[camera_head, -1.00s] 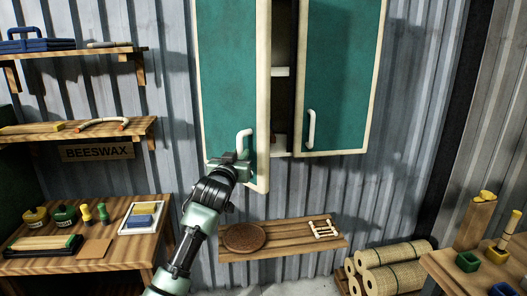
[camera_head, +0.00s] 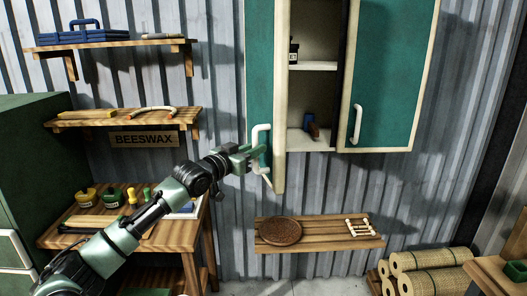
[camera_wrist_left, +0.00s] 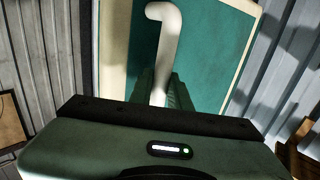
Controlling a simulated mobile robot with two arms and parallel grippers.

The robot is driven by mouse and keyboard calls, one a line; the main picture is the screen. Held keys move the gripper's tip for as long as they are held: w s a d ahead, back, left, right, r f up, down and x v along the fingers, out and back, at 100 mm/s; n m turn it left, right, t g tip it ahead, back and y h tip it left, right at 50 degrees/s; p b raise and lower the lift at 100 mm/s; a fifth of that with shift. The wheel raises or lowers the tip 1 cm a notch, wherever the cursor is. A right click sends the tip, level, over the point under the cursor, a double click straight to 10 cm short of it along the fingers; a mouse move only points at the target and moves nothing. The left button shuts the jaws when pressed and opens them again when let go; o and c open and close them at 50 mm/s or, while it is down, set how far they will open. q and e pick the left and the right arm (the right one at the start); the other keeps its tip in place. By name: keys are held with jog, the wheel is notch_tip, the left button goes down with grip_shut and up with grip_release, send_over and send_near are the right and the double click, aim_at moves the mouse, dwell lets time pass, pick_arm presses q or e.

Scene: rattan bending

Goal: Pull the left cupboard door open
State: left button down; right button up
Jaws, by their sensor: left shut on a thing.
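The left cupboard door (camera_head: 261,75) is green with a cream frame and stands swung open toward me. It shows narrow in the head view. Its white handle (camera_head: 260,132) is near its lower edge. My left gripper (camera_head: 258,155) is shut on the lower part of that handle. In the left wrist view the handle (camera_wrist_left: 163,45) runs down between the fingers (camera_wrist_left: 162,92), with the green door panel (camera_wrist_left: 205,50) behind it. My right gripper is not in view.
Inside the cupboard are a shelf (camera_head: 313,66), a dark jar (camera_head: 294,52) and small blue and brown items (camera_head: 311,127). A low wall shelf (camera_head: 320,240) holds a round woven mat (camera_head: 279,231). Wall shelves and a workbench (camera_head: 180,236) stand at left, rattan rolls (camera_head: 425,262) lower right.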

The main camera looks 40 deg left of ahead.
pick_arm(q)
jog(key=shift+s+a+r, duration=0.15)
jog(key=shift+a+r, duration=0.2)
jog(key=shift+r, duration=0.2)
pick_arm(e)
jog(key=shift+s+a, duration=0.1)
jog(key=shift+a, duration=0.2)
pick_arm(q)
jog(key=c, duration=1.7)
grip_release()
jog(key=o, duration=0.4)
jog(key=shift+f, duration=0.1)
jog(key=shift+a+f, duration=0.1)
jog(key=shift+f, duration=0.25)
jog(key=shift+s+b, duration=1.85)
jog(key=shift+s, duration=1.9)
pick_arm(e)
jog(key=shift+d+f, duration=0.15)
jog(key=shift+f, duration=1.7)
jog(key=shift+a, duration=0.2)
